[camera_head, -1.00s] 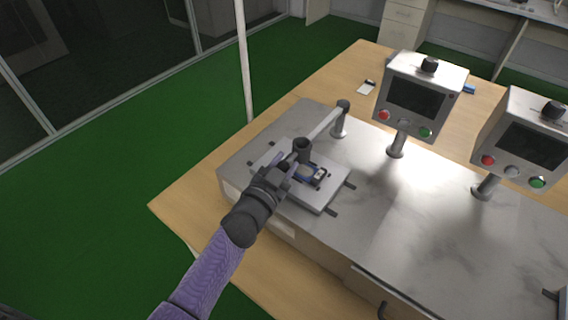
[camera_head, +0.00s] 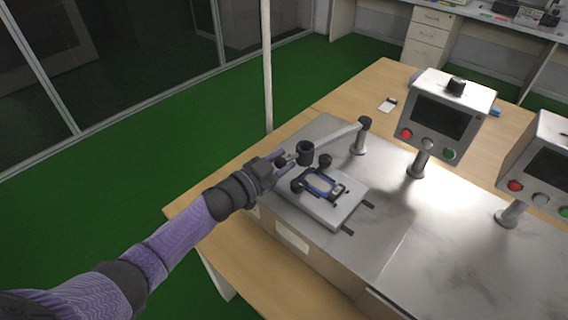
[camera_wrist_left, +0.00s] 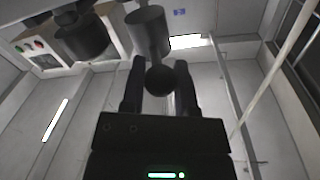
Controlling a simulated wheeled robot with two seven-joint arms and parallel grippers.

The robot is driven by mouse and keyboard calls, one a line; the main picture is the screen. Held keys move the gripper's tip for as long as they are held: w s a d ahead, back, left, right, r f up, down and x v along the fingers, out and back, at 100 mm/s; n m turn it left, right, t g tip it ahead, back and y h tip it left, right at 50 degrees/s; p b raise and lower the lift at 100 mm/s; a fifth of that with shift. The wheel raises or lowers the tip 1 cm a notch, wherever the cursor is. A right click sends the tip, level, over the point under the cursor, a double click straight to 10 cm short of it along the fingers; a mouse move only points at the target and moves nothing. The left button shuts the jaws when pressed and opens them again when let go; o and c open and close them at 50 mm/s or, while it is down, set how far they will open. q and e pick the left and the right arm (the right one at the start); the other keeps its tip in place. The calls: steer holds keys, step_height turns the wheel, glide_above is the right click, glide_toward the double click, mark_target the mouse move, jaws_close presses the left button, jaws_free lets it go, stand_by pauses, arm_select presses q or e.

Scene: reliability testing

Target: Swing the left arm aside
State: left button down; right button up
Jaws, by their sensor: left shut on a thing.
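The left swing arm (camera_head: 335,136) is a metal bar on a post, with a dark cylinder (camera_head: 305,152) at its free end. My left gripper (camera_head: 281,161) is shut on the small dark knob at that end. The wrist view shows the round black knob (camera_wrist_left: 160,80) between the two fingers, with the cylinder (camera_wrist_left: 150,30) just beyond. The blue-framed device (camera_head: 320,183) lies on the raised fixture plate (camera_head: 318,207), with dark round clamps beside it. The arm's end is over the plate's far left side, clear of the device. My right gripper is not in view.
A control box (camera_head: 440,110) with a screen and coloured buttons stands right of the arm's post. A second box (camera_head: 540,165) stands further right. The wooden table (camera_head: 350,93) has bare room behind the metal base. Green floor (camera_head: 150,160) lies open to the left.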

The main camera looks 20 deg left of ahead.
arm_select(q)
steer(key=shift+c, duration=1.8)
jaws_free()
